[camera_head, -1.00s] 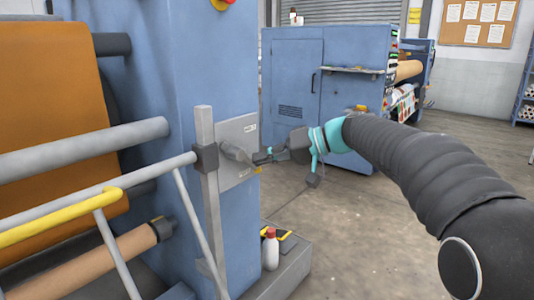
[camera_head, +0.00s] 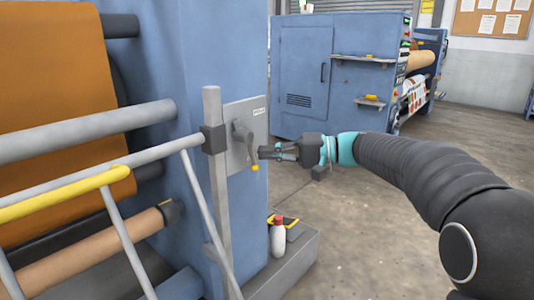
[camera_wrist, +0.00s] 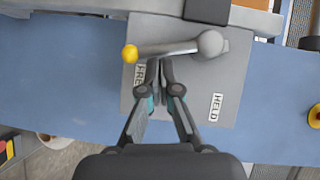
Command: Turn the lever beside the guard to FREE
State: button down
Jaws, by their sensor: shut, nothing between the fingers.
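The lever (camera_head: 243,140) is on a grey plate on the side of the blue press, beside the guard's post. It has a round grey hub, and its arm hangs down to a yellow knob (camera_head: 254,167). In the wrist view the lever arm (camera_wrist: 168,47) reaches left from the hub, and its knob is just above the FREE label (camera_wrist: 139,75), which is partly covered by a finger. The HELD label (camera_wrist: 215,107) is to the right. My gripper (camera_head: 262,153) is shut and empty in front of the plate, close to the lever; I cannot tell if they touch.
The guard's grey rails with a yellow handle (camera_head: 65,206) and upright post (camera_head: 220,190) stand left of the lever. A white bottle with a red cap (camera_head: 278,238) stands on a low ledge below. Another blue machine (camera_head: 305,70) is behind, with open floor between.

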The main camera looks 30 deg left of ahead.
jog(key=w+r+v, duration=0.1)
jog(key=w+v, duration=0.1)
jog(key=v, duration=1)
jog(key=shift+a+p, duration=0.2)
jog(key=shift+p, duration=0.2)
